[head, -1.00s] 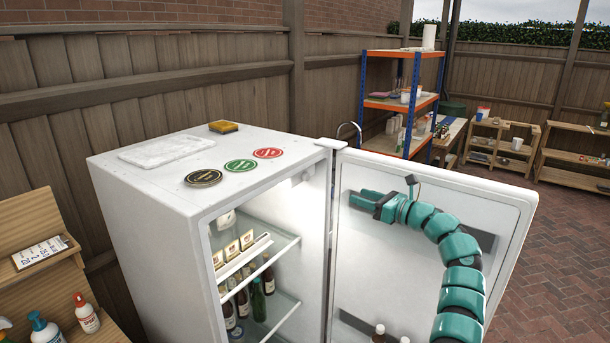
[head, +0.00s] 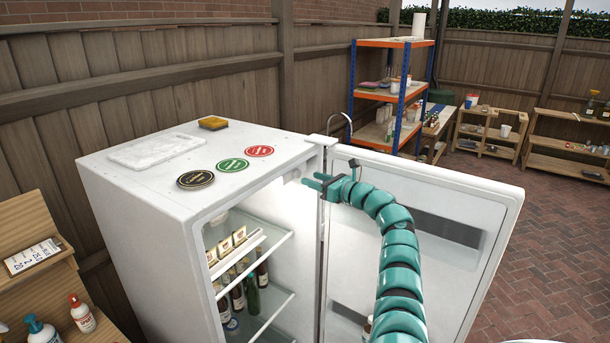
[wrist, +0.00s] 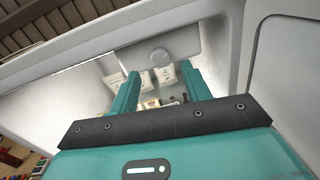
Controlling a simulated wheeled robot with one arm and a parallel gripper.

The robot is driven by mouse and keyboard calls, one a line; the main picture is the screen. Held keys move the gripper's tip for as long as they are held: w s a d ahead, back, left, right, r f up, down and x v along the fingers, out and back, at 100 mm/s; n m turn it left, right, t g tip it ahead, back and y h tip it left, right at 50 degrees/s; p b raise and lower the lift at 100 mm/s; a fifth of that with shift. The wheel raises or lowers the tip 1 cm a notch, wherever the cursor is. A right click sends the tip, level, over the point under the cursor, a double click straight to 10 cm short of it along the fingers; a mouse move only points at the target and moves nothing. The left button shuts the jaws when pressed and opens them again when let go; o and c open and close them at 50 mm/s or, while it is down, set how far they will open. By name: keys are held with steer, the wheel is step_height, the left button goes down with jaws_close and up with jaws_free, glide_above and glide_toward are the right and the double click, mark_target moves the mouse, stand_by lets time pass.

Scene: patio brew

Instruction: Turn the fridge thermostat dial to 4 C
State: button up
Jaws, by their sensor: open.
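The white fridge (head: 140,235) stands with its door (head: 445,190) swung open to the right. My gripper (head: 311,181) is open and empty at the upper part of the fridge opening, near the hinge side. In the wrist view, my gripper (wrist: 161,73) has its two teal fingers spread apart, pointing at the dial and apart from it. In the head view, I cannot make out the dial.
Glass shelves (head: 270,305) inside hold bottles (head: 253,298) and small packets (head: 225,245). Coasters (head: 196,179), a white slab (head: 155,150) and a yellow sponge (head: 213,122) lie on the fridge top. The open door bounds my arm at right. A shelving rack (head: 398,95) stands behind.

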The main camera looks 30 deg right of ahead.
mark_target(299, 174)
steer(key=shift+x, duration=0.9)
steer(key=shift+w+r+p, duration=0.15)
steer(key=shift+w+p, duration=0.15)
steer(key=shift+p, duration=0.05)
steer(key=shift+f+p+x, duration=0.2)
steer(key=shift+p+x, duration=0.15)
steer(key=shift+x, duration=0.6)
steer(key=shift+a, duration=0.1)
steer(key=c, duration=1)
